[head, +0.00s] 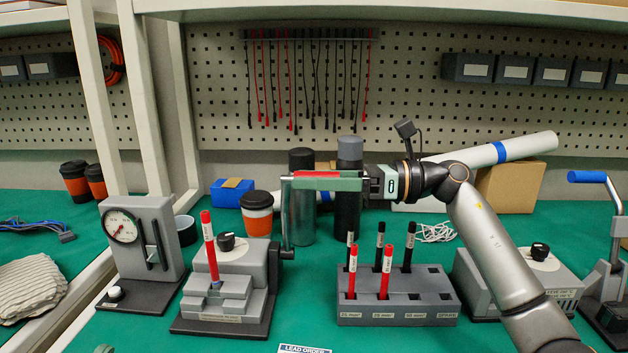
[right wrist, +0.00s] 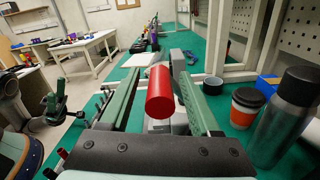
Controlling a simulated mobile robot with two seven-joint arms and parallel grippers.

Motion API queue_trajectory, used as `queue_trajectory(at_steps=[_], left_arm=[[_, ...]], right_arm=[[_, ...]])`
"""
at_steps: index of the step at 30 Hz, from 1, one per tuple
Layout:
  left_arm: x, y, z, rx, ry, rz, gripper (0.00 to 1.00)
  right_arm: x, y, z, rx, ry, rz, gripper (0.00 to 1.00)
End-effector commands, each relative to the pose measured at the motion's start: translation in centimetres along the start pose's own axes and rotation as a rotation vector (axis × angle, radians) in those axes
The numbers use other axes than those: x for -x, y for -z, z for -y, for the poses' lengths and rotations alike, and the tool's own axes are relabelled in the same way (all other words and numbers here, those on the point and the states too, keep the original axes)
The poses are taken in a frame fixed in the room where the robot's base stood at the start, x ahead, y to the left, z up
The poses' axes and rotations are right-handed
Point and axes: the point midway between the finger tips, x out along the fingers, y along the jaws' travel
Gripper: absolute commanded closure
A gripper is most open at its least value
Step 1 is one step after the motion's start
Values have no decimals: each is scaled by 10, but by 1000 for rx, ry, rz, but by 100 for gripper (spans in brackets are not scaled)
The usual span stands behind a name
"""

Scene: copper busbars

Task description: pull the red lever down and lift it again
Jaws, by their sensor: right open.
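The lever's red handle (head: 316,174) lies level at the top of an upright grey rod (head: 285,215), which rises from the side of a grey press block (head: 240,265). My right gripper (head: 322,184) reaches in from the right at the handle. In the right wrist view the red handle (right wrist: 160,94) sits between my two green fingers, with a gap on each side, so the gripper is open around it. A red labelled cable (head: 208,238) stands in the press block. A small greenish tip (head: 103,349) at the bottom edge may be my left gripper; its jaws cannot be made out.
A grey rack (head: 398,308) with red and black cables stands right of the press. A steel bottle (head: 301,225), a dark bottle (head: 348,215) and an orange cup (head: 257,222) stand behind the lever. A gauge device (head: 140,235) is on the left.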

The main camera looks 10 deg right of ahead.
Motion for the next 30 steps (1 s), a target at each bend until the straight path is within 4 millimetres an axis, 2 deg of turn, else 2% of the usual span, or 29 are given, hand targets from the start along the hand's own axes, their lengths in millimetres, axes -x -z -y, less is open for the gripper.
queue_trajectory(at_steps=[5,21,30], left_arm=[[0,0,0,1,0,0,49],[0,0,0,1,-1,-1,49],[0,0,0,1,-1,-1,49]], right_arm=[[0,0,0,0,0,0,39],[1,0,0,0,1,0,100],[1,0,0,0,1,0,100]])
